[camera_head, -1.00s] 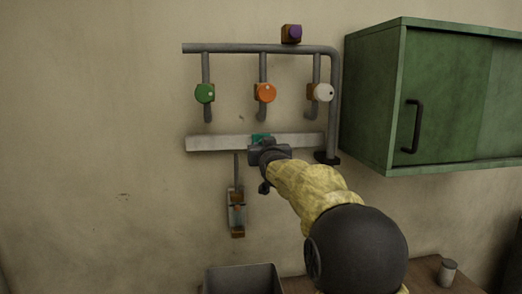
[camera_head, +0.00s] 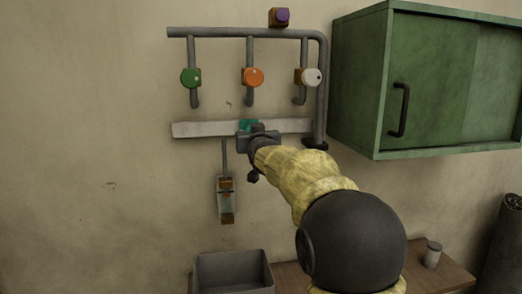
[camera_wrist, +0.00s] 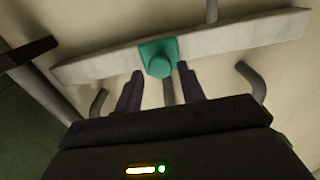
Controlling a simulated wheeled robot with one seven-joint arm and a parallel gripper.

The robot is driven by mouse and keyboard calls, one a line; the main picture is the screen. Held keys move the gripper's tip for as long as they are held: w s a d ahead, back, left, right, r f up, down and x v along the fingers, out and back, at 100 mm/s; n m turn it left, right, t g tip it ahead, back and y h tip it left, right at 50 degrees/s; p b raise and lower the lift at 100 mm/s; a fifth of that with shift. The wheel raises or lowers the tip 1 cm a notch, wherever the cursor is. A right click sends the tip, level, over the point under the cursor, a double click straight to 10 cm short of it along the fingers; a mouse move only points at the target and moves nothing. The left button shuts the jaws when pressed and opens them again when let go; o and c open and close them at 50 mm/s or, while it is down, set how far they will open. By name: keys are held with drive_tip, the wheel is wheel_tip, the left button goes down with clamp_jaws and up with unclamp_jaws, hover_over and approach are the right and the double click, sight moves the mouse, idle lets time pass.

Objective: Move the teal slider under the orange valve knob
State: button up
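The teal slider (camera_head: 248,125) sits on a pale horizontal rail (camera_head: 200,129) on the wall, roughly below the orange valve knob (camera_head: 252,77). In the wrist view, the slider (camera_wrist: 157,47) is a teal plate with a round teal knob, nearly in line with the middle pipe end. My gripper (camera_head: 258,138) is in front of the slider and partly hides it in the head view. In the wrist view, its dark fingers (camera_wrist: 160,70) are open, one on each side of the teal knob, with visible gaps. Contact is not visible.
A green knob (camera_head: 190,78) and a white knob (camera_head: 311,77) flank the orange one on the grey pipe. A green cabinet (camera_head: 365,100) is at right. A lever fixture (camera_head: 226,200) is below the rail, above a grey bin (camera_head: 233,272).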

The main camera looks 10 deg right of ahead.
drive_tip(key=s+b, duration=0.3)
drive_tip(key=s, duration=1.2)
drive_tip(key=shift+s+a, duration=0.25)
drive_tip(key=shift+a, duration=0.2)
drive_tip(key=s+a+f+g+y, duration=0.1)
drive_tip(key=s+f+g, duration=0.25)
drive_tip(key=f, duration=0.95)
drive_tip(key=s+a+f+g, duration=0.15)
drive_tip(key=f+g, duration=0.25)
drive_tip(key=f, duration=0.9)
drive_tip(key=s+d+f+g, duration=0.1)
drive_tip(key=s+f+g, duration=0.7)
drive_tip(key=s+f, duration=0.8)
drive_tip(key=shift+s+d+f+n, duration=0.15)
drive_tip(key=shift+s+f+n, duration=0.2)
drive_tip(key=shift+s, duration=0.2)
